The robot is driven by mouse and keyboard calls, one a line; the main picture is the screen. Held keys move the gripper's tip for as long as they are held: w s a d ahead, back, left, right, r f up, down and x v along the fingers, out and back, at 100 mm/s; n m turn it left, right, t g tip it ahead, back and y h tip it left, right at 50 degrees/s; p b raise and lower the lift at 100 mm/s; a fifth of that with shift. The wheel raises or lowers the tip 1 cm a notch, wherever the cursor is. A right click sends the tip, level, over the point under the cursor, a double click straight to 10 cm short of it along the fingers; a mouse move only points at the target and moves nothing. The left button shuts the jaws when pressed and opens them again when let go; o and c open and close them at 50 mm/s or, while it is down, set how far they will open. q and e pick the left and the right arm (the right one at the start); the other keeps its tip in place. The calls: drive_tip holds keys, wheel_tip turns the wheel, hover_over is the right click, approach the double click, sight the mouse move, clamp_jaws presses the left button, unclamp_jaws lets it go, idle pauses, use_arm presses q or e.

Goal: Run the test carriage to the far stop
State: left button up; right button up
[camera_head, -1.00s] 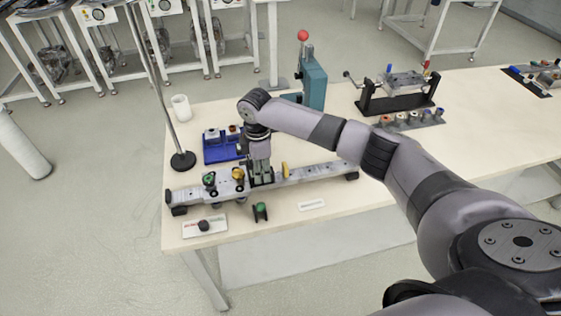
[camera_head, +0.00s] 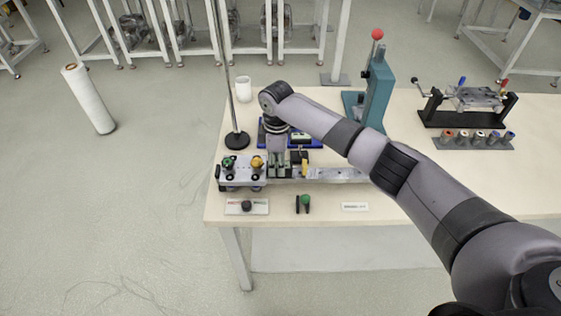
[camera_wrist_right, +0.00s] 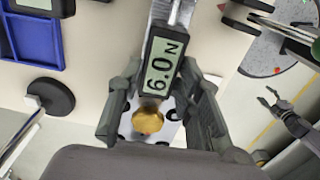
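The test carriage (camera_head: 243,172), a silvery block with green and brass knobs, sits at the left end of the rail (camera_head: 335,174). Its brass knob (camera_wrist_right: 147,121) shows in the right wrist view. A yellow disc (camera_head: 304,166) stands right of the gripper. The fingers partly hide the gauge. My left gripper (camera_wrist_right: 284,106) shows at the right of the wrist view, open and empty.
A stand with a round black base (camera_head: 236,140) and a blue tray (camera_wrist_right: 28,42) lie behind the rail. A panel with a black knob (camera_head: 247,207), a green-topped piece (camera_head: 304,203) and a label (camera_head: 354,207) lie in front. A teal press (camera_head: 372,95) stands behind right.

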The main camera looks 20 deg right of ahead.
drive_tip(key=shift+o, duration=1.2)
drive_tip(key=shift+a, duration=0.1)
drive_tip(key=shift+o, duration=0.5)
drive_tip(key=shift+d, duration=0.25)
wheel_tip(320, 180, up, 12)
drive_tip(key=shift+f, duration=0.1)
